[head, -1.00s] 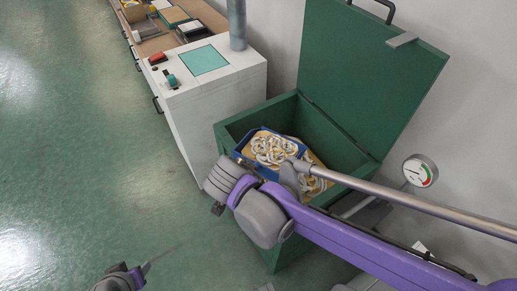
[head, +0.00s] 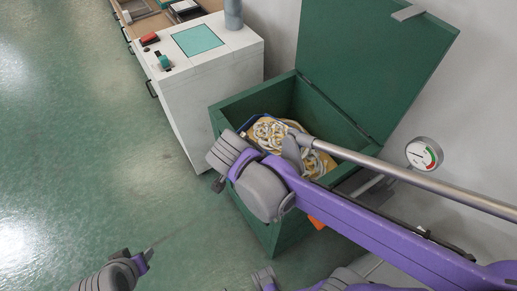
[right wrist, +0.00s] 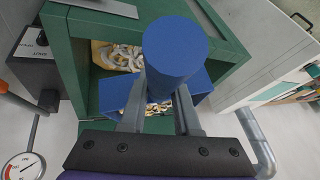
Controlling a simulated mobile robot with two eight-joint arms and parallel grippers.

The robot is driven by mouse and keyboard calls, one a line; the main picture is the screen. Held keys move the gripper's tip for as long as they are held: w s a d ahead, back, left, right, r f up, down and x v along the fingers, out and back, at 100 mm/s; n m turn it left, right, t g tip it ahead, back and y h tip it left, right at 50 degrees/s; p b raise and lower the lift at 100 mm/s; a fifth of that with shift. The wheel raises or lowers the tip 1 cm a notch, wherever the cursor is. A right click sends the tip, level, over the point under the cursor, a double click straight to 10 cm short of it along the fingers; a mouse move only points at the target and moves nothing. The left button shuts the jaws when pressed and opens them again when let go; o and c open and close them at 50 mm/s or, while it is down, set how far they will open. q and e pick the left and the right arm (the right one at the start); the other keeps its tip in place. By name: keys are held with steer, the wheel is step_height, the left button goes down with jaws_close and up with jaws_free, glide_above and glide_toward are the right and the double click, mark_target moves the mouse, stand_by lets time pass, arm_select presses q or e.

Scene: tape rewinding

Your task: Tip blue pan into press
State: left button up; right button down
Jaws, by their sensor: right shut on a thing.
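The green press (head: 262,228) is an open box with its lid (head: 380,75) raised. In the right wrist view, my right gripper (right wrist: 160,106) is shut on the thick round handle (right wrist: 174,50) of the blue pan. The blue pan (right wrist: 201,84) is over or inside the press opening; part of it is hidden behind the handle and fingers. Pale rings (head: 268,132) lie on a tan surface in the press area. More rings (right wrist: 124,57) show beside the pan. My left gripper (head: 146,258) is low at the left, away from the press; its jaws are unclear.
A white cabinet (head: 205,95) with a teal panel stands left of the press, with a grey pipe (head: 233,14) behind. A dial gauge (head: 424,154) is right of the press. My right arm crosses the press front. The floor at left is clear.

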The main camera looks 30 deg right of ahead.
steer(key=shift+d+r+p, duration=0.2)
steer(key=shift+r+p, duration=0.35)
steer(key=shift+r, duration=0.05)
arm_select(q)
steer(key=shift+w+r+p, duration=0.3)
steer(key=shift+r+p, duration=0.15)
steer(key=shift+r, duration=0.5)
steer(key=shift+w+r+p, duration=0.25)
steer(key=shift+r+p, duration=0.2)
steer(key=shift+r, duration=0.5)
arm_select(e)
steer(key=shift+w+d+r+g+y, duration=0.15)
steer(key=shift+d+r+g+y, duration=0.1)
steer(key=shift+r+y, duration=0.25)
steer(key=shift+w+d+r+g+y, duration=0.15)
steer(key=shift+r+g+y, duration=0.15)
steer(key=shift+r, duration=0.25)
